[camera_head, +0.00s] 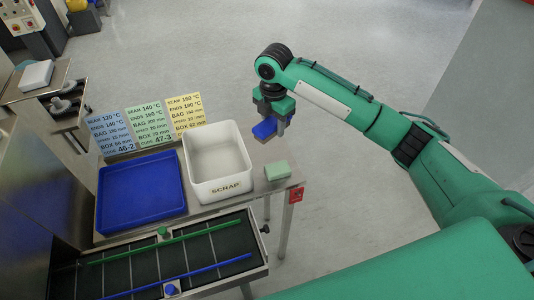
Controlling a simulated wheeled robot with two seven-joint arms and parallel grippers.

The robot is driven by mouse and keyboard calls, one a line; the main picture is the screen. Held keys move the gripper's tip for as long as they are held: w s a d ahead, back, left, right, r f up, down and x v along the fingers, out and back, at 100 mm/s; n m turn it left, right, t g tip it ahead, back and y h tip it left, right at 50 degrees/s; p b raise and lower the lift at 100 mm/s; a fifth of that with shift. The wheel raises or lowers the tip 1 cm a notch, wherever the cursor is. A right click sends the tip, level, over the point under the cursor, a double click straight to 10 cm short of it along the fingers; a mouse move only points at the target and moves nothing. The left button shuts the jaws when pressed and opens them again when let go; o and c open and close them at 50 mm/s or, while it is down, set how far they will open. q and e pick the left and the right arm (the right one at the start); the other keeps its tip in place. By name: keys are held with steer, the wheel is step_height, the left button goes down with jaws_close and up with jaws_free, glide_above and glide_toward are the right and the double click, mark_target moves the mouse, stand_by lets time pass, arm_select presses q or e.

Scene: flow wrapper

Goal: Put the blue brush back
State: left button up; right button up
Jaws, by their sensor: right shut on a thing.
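The blue brush (263,130) is in the jaws of my right gripper (273,118) in the head view. It has a blue body and a brownish lower edge. The gripper points down and is shut on it, and the fingers hide part of the brush. The brush is beyond the back right of the steel table (238,198), with grey floor seen behind it. My left gripper is not in view.
A white SCRAP bin (216,188), an empty blue tray (140,192) and a pale green block (277,171) are on the table. Several setting cards (148,124) stand behind them. A conveyor (176,263) with green and blue rails runs in front.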

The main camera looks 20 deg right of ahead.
mark_target(267, 149)
steer(key=w+r+n+b, duration=0.2)
steer(key=w+r+n, duration=0.35)
steer(key=n, duration=0.25)
steer(key=f+p, duration=0.1)
steer(key=f, duration=0.5)
steer(key=f+p, duration=0.1)
steer(key=f, duration=0.5)
steer(key=f+p, duration=0.1)
steer(key=f, duration=0.5)
steer(key=shift+s+a+f, duration=0.15)
steer(key=shift+s+f, duration=0.1)
steer(key=shift+s, duration=0.05)
steer(key=shift+f, duration=0.3)
steer(key=o, duration=0.9)
steer(key=shift+f, duration=0.1)
steer(key=shift+o, duration=0.2)
step_height(267, 149, up, 12)
steer(key=b, duration=0.2)
